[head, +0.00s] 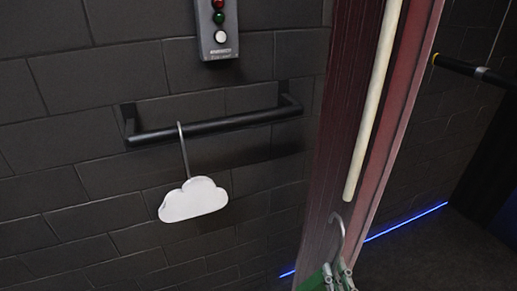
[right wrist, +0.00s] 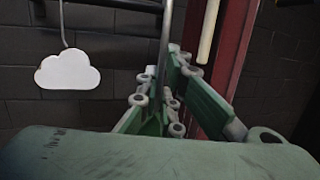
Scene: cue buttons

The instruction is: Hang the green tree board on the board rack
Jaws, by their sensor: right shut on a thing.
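The board rack (head: 230,123) is a black bar on the dark brick wall, left of centre in the head view. A white cloud board (head: 194,199) hangs from it by a grey hook. My right gripper (head: 339,279) is at the bottom edge, below and right of the rack. It is shut on a grey metal hook (head: 338,237), whose curved top rises above the fingers. In the right wrist view the hook's stem (right wrist: 165,45) rises between the green fingers. My left gripper is out of view.
A grey button panel (head: 215,40) with red, green and white buttons is above the rack. A reddish post (head: 345,90) with a cream rod (head: 373,105) stands right of the rack. The bar right of the cloud's hook is free.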

